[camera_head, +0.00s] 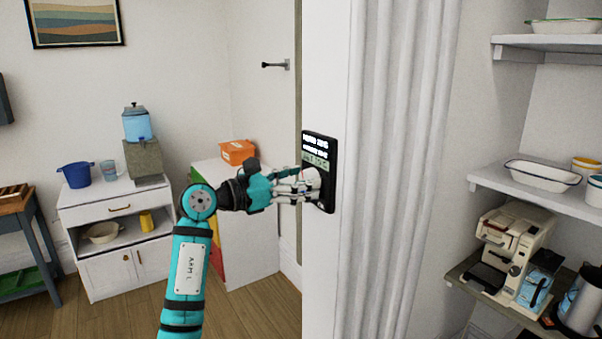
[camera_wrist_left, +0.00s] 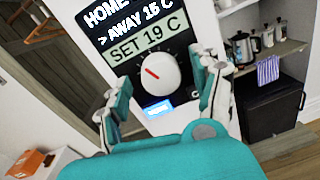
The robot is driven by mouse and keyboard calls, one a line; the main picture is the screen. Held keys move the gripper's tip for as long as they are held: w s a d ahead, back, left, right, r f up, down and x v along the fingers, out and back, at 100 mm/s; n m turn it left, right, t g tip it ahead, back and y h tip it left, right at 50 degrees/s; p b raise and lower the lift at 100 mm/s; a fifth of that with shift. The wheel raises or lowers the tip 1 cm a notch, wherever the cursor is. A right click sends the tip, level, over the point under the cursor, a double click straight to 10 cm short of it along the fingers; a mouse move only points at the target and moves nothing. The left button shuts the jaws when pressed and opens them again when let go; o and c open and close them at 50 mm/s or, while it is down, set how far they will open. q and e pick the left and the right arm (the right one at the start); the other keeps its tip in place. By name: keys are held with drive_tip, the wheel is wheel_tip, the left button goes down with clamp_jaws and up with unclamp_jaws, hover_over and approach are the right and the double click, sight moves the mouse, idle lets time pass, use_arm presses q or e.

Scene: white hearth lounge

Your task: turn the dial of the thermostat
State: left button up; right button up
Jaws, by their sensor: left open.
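The thermostat (camera_head: 321,148) is a black panel on the white wall edge in the head view. In the left wrist view its panel (camera_wrist_left: 128,22) shows "HOME", "> AWAY 15 C" and "SET 19 C". Its dial (camera_wrist_left: 160,76) is a round white knob with a red pointer mark toward the upper left. A small blue lit label sits below the dial. My left gripper (camera_wrist_left: 163,84) is open, with its fingers on either side of the dial. I cannot tell whether they touch it. In the head view the left gripper (camera_head: 300,186) covers the panel's lower part. My right gripper is not in view.
A fluted white door frame (camera_head: 395,150) stands right of the thermostat. Shelves with a coffee machine (camera_head: 510,250) and an enamel dish (camera_head: 545,174) are farther right. A white cabinet (camera_head: 120,225) and an orange box (camera_head: 237,152) stand at left. Wooden floor between is clear.

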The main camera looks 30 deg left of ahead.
use_arm(q)
drive_tip(key=shift+w, duration=0.15)
drive_tip(key=shift+c, duration=1.1)
drive_tip(key=c, duration=0.9)
drive_tip(key=shift+c, duration=0.2)
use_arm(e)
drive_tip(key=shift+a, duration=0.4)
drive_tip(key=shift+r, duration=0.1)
use_arm(q)
drive_tip(key=shift+n, duration=0.3)
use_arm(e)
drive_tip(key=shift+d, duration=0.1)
